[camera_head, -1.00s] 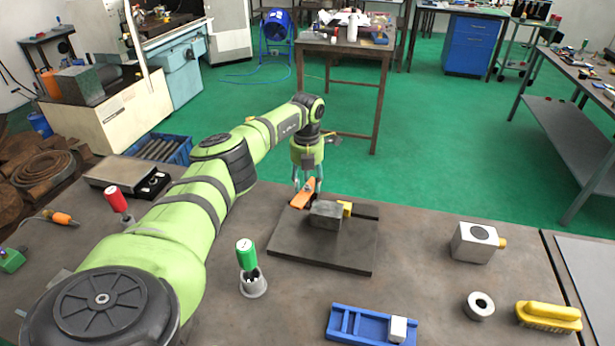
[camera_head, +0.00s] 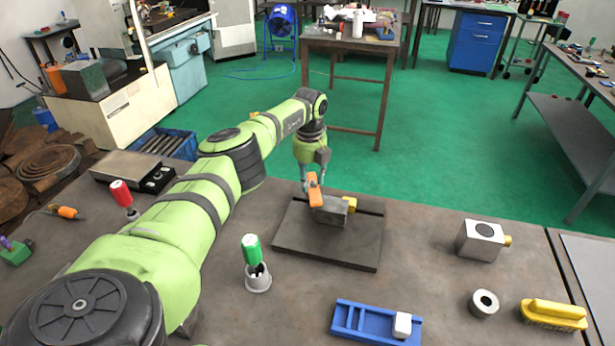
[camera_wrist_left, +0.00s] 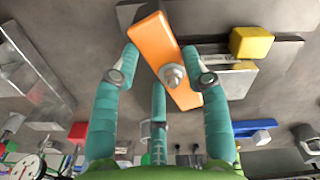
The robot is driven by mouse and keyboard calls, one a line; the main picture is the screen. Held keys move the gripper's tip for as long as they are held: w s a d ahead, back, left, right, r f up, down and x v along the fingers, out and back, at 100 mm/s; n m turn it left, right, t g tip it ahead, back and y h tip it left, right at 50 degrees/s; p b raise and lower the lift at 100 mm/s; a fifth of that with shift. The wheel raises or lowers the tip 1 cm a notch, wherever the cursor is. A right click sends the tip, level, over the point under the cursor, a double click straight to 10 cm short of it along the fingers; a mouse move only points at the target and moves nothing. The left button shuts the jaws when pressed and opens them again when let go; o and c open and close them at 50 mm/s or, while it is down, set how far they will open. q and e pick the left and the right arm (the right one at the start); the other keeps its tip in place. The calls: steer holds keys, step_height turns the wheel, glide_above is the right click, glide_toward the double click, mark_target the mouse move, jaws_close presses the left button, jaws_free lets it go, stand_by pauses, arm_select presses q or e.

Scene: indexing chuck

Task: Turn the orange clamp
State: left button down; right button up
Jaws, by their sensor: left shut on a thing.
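The orange clamp (camera_head: 314,190) is a flat bar at the left end of a grey block (camera_head: 332,211) on a dark baseplate (camera_head: 328,258). My left gripper (camera_head: 309,184) reaches it from behind. In the left wrist view the orange clamp (camera_wrist_left: 165,58) lies diagonally, with a silver nut at its middle. My right gripper is out of view.
A green-handled tool in a grey holder (camera_head: 258,281) stands in front left of the baseplate. A blue tray (camera_head: 352,320) with a white block, a metal ring (camera_head: 484,303), a yellow brush (camera_head: 553,315) and a metal box (camera_head: 481,240) lie to the right.

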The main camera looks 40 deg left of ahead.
mark_target(309, 182)
arm_select(q)
steer(key=shift+f, duration=0.1)
stand_by(0.3)
steer(key=c, duration=0.6)
jaws_free()
step_height(309, 182, up, 12)
steer(key=shift+r, duration=0.1)
